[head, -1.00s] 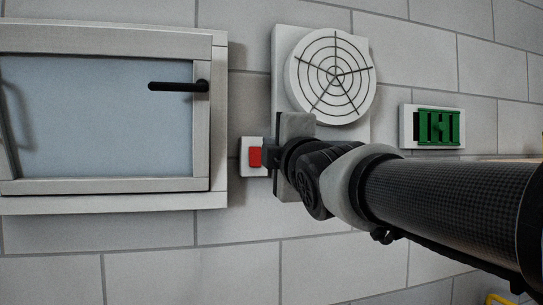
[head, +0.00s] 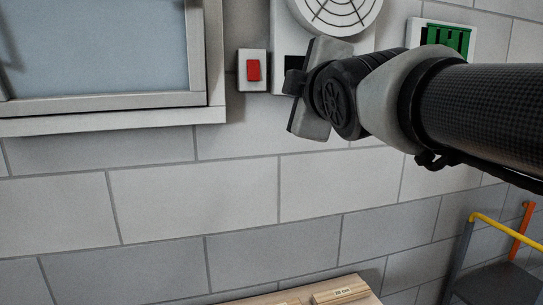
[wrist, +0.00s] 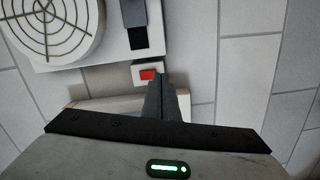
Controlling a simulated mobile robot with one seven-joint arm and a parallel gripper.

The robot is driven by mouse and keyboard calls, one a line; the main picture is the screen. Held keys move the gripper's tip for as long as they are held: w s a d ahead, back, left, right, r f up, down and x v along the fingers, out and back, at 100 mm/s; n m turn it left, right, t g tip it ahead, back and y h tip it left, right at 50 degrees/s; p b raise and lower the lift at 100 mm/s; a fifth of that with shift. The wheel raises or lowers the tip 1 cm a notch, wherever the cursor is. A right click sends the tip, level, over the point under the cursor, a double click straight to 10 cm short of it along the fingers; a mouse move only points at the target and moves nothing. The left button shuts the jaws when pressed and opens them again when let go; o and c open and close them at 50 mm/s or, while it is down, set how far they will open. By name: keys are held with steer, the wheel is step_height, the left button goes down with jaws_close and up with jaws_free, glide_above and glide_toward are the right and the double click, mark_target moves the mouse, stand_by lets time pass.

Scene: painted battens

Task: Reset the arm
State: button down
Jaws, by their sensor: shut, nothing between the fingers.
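My gripper (head: 291,83) is in the upper middle of the head view, in front of the grey block wall. In the wrist view its fingers (wrist: 167,84) are together with nothing between them. A red rocker switch (head: 253,71) on a white plate is on the wall just left of the gripper, with a gap between them in the head view. The red switch also shows in the wrist view (wrist: 148,75), just beyond the fingertips.
A framed window (head: 215,60) is at left. A round vent grille (head: 335,12) is above the gripper, and a green-fronted box (head: 447,38) is at upper right. A wooden surface (head: 375,299) bears battens (head: 340,294) at the bottom. A yellow-railed step stool (head: 497,225) stands lower right. The lower wall is clear.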

steer(key=s+d+f+m+g+h, duration=0.1)
steer(key=s+d+f+m+g, duration=0.2)
steer(key=s+f+m, duration=0.2)
steer(key=s+d+f+m+g+h+p, duration=0.1)
steer(key=s+d+f+m+g, duration=0.2)
steer(key=f, duration=1.1)
steer(key=s+d+f+m+g+h+p, duration=0.1)
steer(key=s+d+f+m+g, duration=0.3)
steer(key=s+f+m, duration=0.5)
steer(key=s+f+g, duration=0.1)
steer(key=s, duration=0.3)
steer(key=shift+f, duration=0.15)
